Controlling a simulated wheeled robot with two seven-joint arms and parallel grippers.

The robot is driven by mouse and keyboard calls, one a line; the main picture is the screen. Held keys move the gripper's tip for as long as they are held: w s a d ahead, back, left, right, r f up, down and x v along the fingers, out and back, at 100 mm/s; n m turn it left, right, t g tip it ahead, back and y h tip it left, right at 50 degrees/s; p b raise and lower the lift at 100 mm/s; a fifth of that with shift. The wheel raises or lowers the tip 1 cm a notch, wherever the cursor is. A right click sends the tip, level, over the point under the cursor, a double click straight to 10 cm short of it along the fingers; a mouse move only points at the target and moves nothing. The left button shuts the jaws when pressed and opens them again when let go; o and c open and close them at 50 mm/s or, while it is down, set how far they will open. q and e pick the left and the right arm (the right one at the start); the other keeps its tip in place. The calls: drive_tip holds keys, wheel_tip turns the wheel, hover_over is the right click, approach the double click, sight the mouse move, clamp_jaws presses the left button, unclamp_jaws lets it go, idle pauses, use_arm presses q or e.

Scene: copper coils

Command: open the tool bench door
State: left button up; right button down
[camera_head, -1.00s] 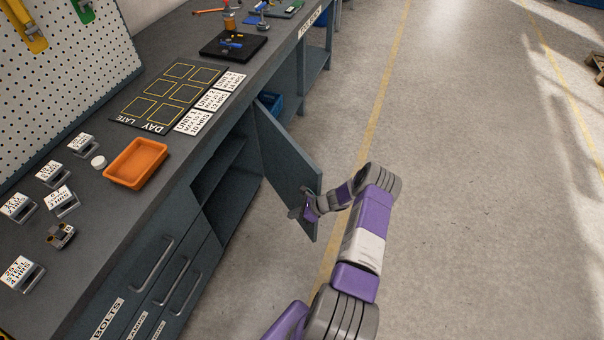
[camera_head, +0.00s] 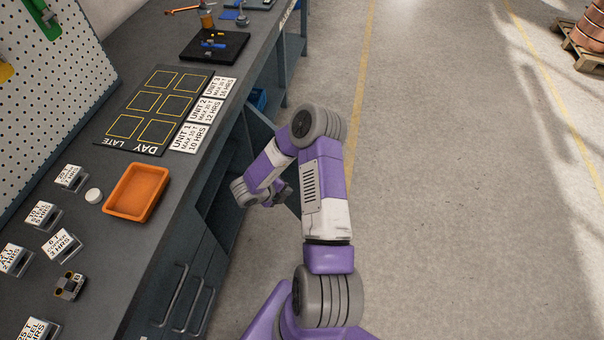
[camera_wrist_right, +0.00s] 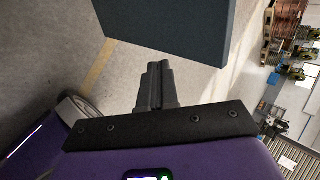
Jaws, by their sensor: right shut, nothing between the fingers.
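The tool bench door (camera_head: 260,127) stands swung out from the dark bench in the head view, and my right arm hides much of it. The open cabinet (camera_head: 222,187) shows behind it. In the right wrist view the door panel (camera_wrist_right: 175,28) is a dark slab beyond the fingers. My right gripper (camera_wrist_right: 153,68) is shut and empty, with its fingertips close to the door's edge; I cannot tell whether they touch it. In the head view my right gripper (camera_head: 281,194) is partly hidden beside the cabinet opening. My left gripper is out of view.
The bench top (camera_head: 107,202) carries an orange tray (camera_head: 137,192), a black day/late board (camera_head: 158,105), several label stands and a black mat (camera_head: 214,46). Drawers with handles (camera_head: 168,296) are below. The floor to the right is clear, with a pallet of copper coils (camera_head: 588,40) far off.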

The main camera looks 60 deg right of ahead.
use_arm(q)
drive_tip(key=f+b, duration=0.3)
drive_tip(key=b, duration=0.1)
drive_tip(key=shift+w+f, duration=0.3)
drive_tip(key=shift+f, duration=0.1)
use_arm(e)
drive_tip(key=s+d+f, duration=0.1)
drive_tip(key=d+f, duration=0.1)
drive_tip(key=d, duration=0.3)
drive_tip(key=s+d+f, duration=0.2)
drive_tip(key=d, duration=0.4)
drive_tip(key=shift+s+h, duration=0.25)
drive_tip(key=shift+h, duration=0.15)
drive_tip(key=shift+f, duration=0.1)
